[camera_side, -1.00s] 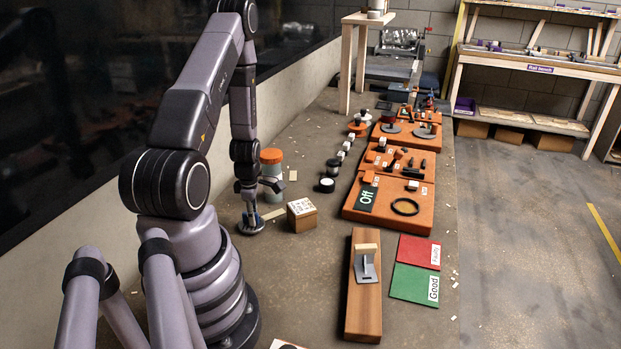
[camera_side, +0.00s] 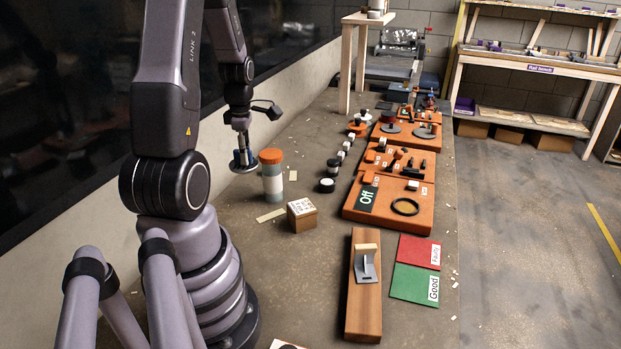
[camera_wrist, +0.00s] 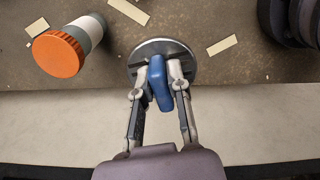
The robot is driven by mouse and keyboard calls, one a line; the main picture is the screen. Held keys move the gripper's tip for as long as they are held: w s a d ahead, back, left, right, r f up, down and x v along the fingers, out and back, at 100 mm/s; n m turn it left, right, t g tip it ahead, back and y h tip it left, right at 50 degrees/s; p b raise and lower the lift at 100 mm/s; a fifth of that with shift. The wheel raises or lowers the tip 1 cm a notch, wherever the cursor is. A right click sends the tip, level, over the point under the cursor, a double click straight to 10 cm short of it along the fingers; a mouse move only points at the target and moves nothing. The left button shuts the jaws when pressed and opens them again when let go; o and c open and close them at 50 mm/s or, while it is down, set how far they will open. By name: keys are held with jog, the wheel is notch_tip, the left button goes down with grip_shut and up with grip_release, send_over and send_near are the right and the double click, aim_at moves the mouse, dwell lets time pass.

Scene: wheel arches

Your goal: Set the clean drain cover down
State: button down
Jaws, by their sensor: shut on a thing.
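The drain cover (camera_side: 243,167) is a round grey disc with a blue grip block on top. In the side view it hangs in the air left of the orange-capped canister. My gripper (camera_side: 241,150) is shut on the cover's blue block. The wrist view shows the gripper (camera_wrist: 160,80) with its two fingers on either side of the blue block (camera_wrist: 160,84), and the grey disc (camera_wrist: 185,50) spread beyond the fingertips. The cover's underside is hidden. A green mat marked Good (camera_side: 414,284) and a red mat marked Faulty (camera_side: 419,251) lie on the bench.
The orange-capped canister (camera_side: 271,176) stands close to the right of the cover. A small box (camera_side: 301,215), a wooden block with a grey bracket (camera_side: 364,290) and orange boards (camera_side: 388,203) occupy the bench. The low wall (camera_side: 120,180) runs behind my arm.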

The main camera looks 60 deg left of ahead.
jog(key=shift+w+a+r, duration=0.2)
jog(key=shift+a+r, duration=0.05)
jog(key=shift+r, duration=0.35)
jog(key=shift+w+a+r, duration=0.2)
jog(key=shift+a+r, duration=0.05)
jog(key=shift+r, duration=0.35)
jog(key=shift+m, duration=0.5)
jog(key=w+a, duration=0.8)
jog(key=a, duration=0.1)
jog(key=shift+w+a+r, duration=0.1)
jog(key=shift+w, duration=0.25)
jog(key=m, duration=0.2)
send_over(301, 174)
notch_tip(301, 174, down, 17)
jog(key=shift+a, duration=0.1)
jog(key=shift+f, duration=2.2)
jog(key=shift+f, duration=0.15)
jog(key=c, duration=1.1)
grip_release()
